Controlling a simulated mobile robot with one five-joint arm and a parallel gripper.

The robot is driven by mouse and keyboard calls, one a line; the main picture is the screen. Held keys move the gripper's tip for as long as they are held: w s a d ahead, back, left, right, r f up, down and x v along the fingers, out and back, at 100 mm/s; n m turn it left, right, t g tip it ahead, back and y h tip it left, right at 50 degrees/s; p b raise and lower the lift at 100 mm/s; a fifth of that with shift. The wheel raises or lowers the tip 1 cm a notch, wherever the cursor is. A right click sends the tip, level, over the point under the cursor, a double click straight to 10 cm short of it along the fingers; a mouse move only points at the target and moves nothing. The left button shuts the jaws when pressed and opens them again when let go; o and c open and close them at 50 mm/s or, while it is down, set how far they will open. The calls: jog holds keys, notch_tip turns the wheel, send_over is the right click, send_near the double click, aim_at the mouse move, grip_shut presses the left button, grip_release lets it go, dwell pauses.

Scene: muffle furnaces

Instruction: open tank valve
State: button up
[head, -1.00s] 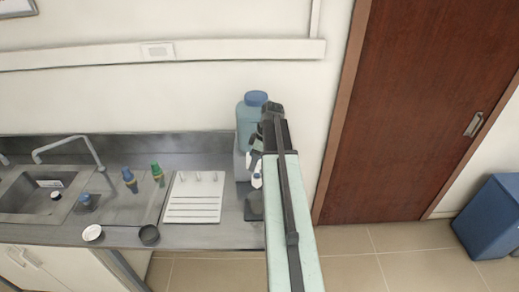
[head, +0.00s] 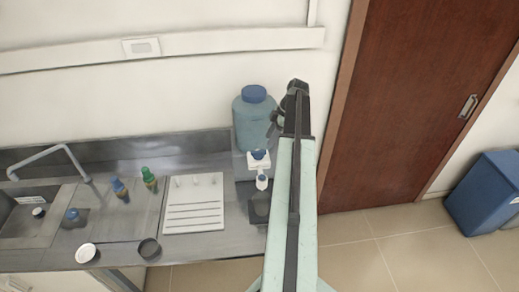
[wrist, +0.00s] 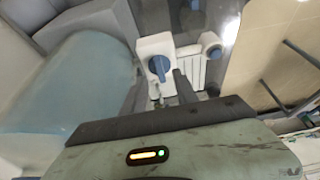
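A blue, see-through tank (head: 252,122) with a dark blue cap stands upright at the right end of the counter. On its front low down is a white valve (head: 259,161) with a blue knob. In the wrist view the tank (wrist: 75,85) fills the left, and the valve's blue knob (wrist: 159,66) shows near the top middle. My gripper (head: 276,122) is beside the tank, to the right of and above the valve in the head view. In the wrist view its dark fingers (wrist: 160,92) appear spread, just below the knob, with nothing between them.
A white rack (head: 194,203) lies left of the valve. Small blue-capped and green-capped bottles (head: 149,179), round dishes (head: 86,253) and a sink (head: 28,222) are farther left. A dark pad (head: 259,207) lies below the valve. A brown door (head: 420,90) and blue bin (head: 485,195) are at right.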

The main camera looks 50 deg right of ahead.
aim_at(261, 151)
jog(key=b+x, duration=0.3)
jog(key=x, duration=0.1)
jog(key=b+x, duration=0.3)
jog(key=x, duration=0.1)
jog(key=shift+w+r, duration=0.15)
jog(key=shift+w, duration=0.1)
jog(key=shift+r, duration=0.15)
jog(key=shift+a, duration=0.1)
grip_shut()
